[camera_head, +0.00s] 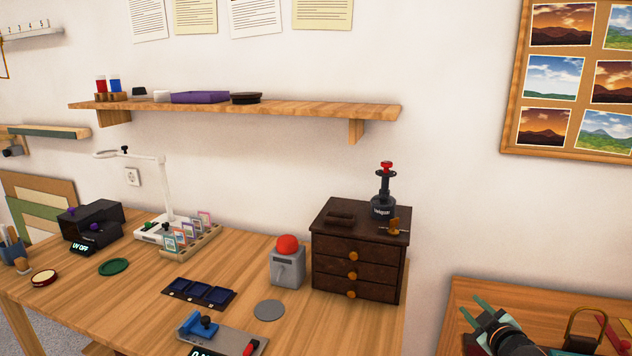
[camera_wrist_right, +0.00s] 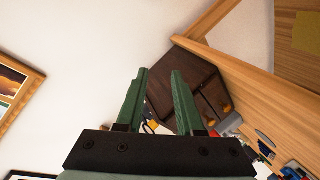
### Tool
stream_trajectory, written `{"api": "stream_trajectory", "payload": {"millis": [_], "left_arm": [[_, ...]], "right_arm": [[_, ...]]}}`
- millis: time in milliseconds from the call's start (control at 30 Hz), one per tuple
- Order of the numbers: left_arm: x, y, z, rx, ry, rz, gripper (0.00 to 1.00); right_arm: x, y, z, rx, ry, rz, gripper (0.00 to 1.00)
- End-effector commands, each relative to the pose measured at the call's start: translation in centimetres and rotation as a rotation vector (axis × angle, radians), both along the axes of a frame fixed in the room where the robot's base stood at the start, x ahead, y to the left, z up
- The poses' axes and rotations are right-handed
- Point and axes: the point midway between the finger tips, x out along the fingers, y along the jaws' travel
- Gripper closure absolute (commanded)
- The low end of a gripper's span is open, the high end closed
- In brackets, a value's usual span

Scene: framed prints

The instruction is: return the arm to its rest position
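My right gripper (camera_head: 474,307) is at the lower right of the head view, in front of the right-hand table (camera_head: 460,290). Its green fingers point up and to the left. In the right wrist view the two fingers of the right gripper (camera_wrist_right: 160,78) stand apart with nothing held between them. Beyond them is the dark brown drawer cabinet (camera_wrist_right: 192,72), which also shows in the head view (camera_head: 335,262). My left gripper is in neither view.
The wooden workbench (camera_head: 130,310) carries a grey box with a red button (camera_head: 288,262), a blue tray (camera_head: 198,293) and a white lamp (camera_head: 165,190). A black and red stamping tool (camera_head: 384,195) stands on the cabinet. A shelf (camera_head: 300,112) juts from the wall above.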

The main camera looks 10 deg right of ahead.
Motion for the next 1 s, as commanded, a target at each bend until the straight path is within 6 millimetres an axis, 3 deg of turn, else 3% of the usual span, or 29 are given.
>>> {"api": "stream_trajectory", "payload": {"millis": [33,100,300,500,767,800,1000], "left_arm": [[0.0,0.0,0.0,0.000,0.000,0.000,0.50],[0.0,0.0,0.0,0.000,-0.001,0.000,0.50],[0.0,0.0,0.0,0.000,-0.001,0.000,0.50],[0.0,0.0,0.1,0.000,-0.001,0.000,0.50],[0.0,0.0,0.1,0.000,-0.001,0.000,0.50],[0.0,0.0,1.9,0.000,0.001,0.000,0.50],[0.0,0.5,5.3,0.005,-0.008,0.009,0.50]], "right_arm": [[-1.1,2.3,-2.9,0.040,0.038,0.024,0.64],[-2.9,5.6,-6.6,0.097,0.086,0.053,0.64],[-10.2,15.7,-15.4,0.292,0.223,0.119,0.64],[-18.5,25.1,-20.2,0.501,0.337,0.138,0.64],[-27.6,34.4,-21.3,0.754,0.436,0.091,0.64],[-27.2,33.8,-19.4,0.740,0.428,0.094,0.64],[-27.4,33.2,-16.4,0.730,0.426,0.085,0.64]]}}
